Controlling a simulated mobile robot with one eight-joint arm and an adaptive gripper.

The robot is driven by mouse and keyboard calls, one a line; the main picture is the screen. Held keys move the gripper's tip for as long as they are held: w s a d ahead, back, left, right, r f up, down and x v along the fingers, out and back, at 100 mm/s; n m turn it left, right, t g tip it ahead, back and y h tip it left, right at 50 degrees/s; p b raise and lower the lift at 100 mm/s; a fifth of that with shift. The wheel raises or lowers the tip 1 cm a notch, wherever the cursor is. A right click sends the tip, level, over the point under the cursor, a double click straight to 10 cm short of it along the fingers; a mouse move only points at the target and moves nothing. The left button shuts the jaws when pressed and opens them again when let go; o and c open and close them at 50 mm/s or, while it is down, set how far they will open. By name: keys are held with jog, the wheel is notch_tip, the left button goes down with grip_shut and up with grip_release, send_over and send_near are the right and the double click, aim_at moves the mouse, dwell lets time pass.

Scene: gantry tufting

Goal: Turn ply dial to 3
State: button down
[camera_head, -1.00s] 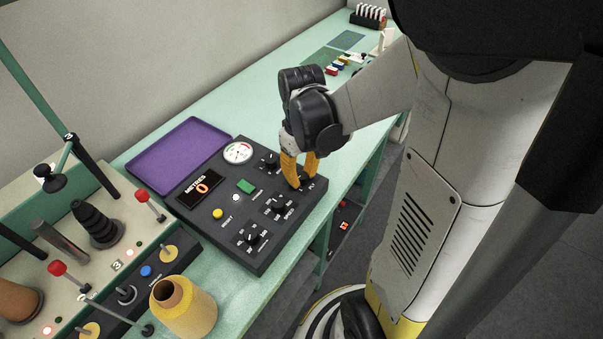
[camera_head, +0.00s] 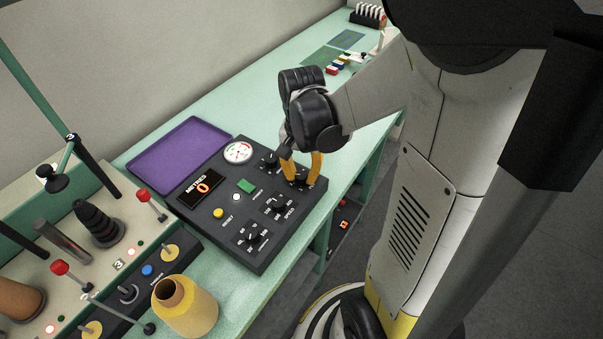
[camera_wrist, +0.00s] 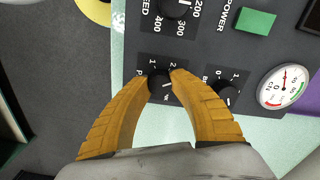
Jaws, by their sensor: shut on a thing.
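The black control panel (camera_head: 222,244) lies on the green bench. Its ply dial (camera_wrist: 160,86) is a small black knob, with a 1 and a 2 showing beside it in the wrist view. My gripper (camera_wrist: 164,82) has its two yellow fingers closed around this knob, one on each side. In the head view my gripper (camera_head: 301,180) reaches down to the panel's right corner. The fingers hide part of the dial and its label, and I cannot tell which number it points to. I cannot make out the 3.
The speed dial (camera_wrist: 174,8) and another dial (camera_wrist: 226,92) sit close to the fingers. A green power button (camera_wrist: 255,21) and a round gauge (camera_wrist: 284,86) are also on the panel. A purple tray (camera_head: 180,155) lies behind it. A yellow cone (camera_head: 186,308) stands at front left.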

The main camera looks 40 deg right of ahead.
aim_at(301, 175)
jog(key=m, duration=0.5)
jog(key=shift+m, duration=0.3)
dwell(0.4)
jog(key=c, duration=1.1)
grip_release()
notch_tip(301, 175, up, 12)
